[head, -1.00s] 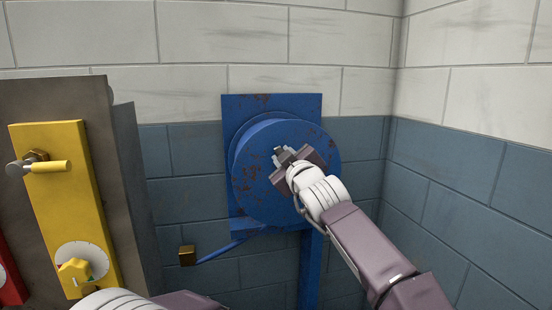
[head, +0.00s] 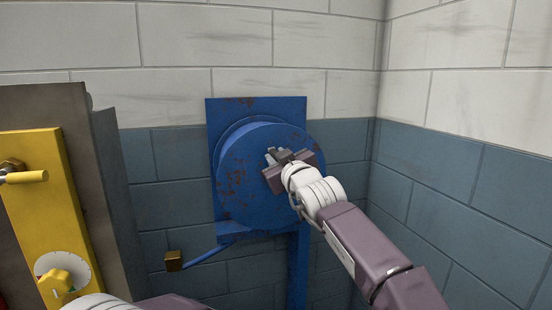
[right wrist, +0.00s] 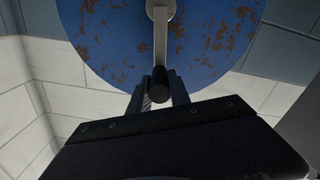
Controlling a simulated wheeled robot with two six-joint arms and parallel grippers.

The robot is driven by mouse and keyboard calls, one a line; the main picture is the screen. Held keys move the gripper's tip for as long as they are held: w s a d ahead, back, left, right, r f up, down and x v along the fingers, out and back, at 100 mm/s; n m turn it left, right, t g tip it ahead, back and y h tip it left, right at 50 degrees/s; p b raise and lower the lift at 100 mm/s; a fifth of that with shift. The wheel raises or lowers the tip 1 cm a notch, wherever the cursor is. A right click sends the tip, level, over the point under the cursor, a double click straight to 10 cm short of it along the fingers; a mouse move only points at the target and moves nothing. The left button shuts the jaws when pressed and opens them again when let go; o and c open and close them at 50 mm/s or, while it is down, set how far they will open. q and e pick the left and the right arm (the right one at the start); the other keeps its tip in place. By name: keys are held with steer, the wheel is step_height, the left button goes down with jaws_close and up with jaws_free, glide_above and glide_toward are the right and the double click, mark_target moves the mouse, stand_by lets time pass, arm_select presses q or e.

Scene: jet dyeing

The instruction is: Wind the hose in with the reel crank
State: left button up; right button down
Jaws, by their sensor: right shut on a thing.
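The blue, rust-flecked hose reel (head: 240,195) stands against the wall on a blue back plate. Its round face also fills the top of the right wrist view (right wrist: 110,45). There a grey crank arm (right wrist: 160,40) runs from the hub to a dark crank handle (right wrist: 160,84). My right gripper (head: 275,157) is at the reel's face in the head view, and in the right wrist view its fingers (right wrist: 159,95) are shut around the handle. In the head view the gripper hides most of the crank. Part of my left arm shows at the bottom, but its gripper does not. I cannot make out the hose.
A blue rod with a brass-coloured block (head: 174,261) sticks out below the reel to the left. A grey cabinet with a yellow panel (head: 45,215), a lever and a dial stands at the left. Brick walls meet in a corner right of the reel.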

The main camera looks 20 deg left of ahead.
steer(key=shift+f, duration=0.15)
steer(key=c, duration=1.3)
jaws_free()
steer(key=shift+d, duration=0.1)
steer(key=shift+o, duration=0.5)
steer(key=shift+d, duration=0.15)
steer(key=b+v, duration=0.5)
steer(key=v, duration=0.4)
steer(key=shift+b, duration=0.3)
